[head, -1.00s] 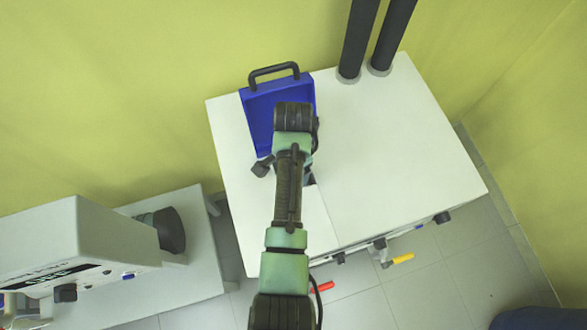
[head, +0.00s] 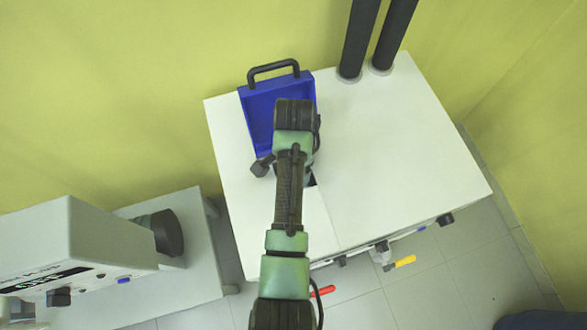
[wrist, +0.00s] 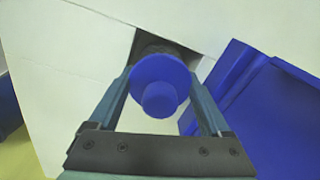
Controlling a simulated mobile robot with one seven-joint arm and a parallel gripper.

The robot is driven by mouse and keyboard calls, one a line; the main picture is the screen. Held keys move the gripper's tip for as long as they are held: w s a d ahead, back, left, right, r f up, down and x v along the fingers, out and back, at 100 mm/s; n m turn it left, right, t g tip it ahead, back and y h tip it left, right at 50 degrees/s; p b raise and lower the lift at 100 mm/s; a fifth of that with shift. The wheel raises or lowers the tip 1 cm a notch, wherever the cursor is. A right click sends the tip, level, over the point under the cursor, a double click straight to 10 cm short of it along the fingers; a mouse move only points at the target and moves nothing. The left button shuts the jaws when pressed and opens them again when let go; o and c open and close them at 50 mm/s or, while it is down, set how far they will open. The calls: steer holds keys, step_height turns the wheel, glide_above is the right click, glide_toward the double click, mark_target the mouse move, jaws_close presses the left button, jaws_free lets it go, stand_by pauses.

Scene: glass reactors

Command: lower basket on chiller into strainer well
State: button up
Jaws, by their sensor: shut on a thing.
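The white chiller (head: 385,150) stands against the yellow wall. Its top has a square dark strainer well (wrist: 187,58), mostly covered by the basket in the wrist view. In the head view my arm hides nearly all of the well; a dark corner shows (head: 312,180). The basket (wrist: 160,88) shows as a round blue top with a blue knob, between my fingers and over the well. A grey-dark part lies beneath it at the opening. My gripper (wrist: 159,76) is shut on the basket. How deep the basket sits cannot be told.
A blue tray-like piece (head: 262,115) with a black handle (head: 273,68) is beside the well. Two black hoses (head: 359,40) rise from the chiller's back. A grey-white machine (head: 80,245) stands at left. Red (head: 323,292) and yellow (head: 404,261) valve handles are at the front.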

steer(key=f, duration=0.2)
steer(key=s+f, duration=0.1)
steer(key=f, duration=0.4)
steer(key=shift+s+f, duration=0.1)
steer(key=shift+s, duration=0.2)
steer(key=o, duration=1.3)
steer(key=shift+o, duration=0.5)
steer(key=shift+s+d+r, duration=0.2)
steer(key=shift+s, duration=0.2)
steer(key=shift+r, duration=0.6)
steer(key=r, duration=0.2)
steer(key=w+r, duration=0.1)
steer(key=r, duration=0.1)
steer(key=w+r, duration=0.1)
steer(key=r, duration=0.1)
steer(key=shift+w+r, duration=0.25)
steer(key=shift+t, duration=0.5)
steer(key=r, duration=0.6)
steer(key=r+p, duration=0.1)
steer(key=r, duration=0.3)
steer(key=shift+s+a, duration=0.2)
steer(key=shift+s, duration=0.15)
steer(key=shift+w+r, duration=0.1)
steer(key=shift+r, duration=0.25)
steer(key=shift+s+r, duration=0.25)
steer(key=shift+r, duration=0.15)
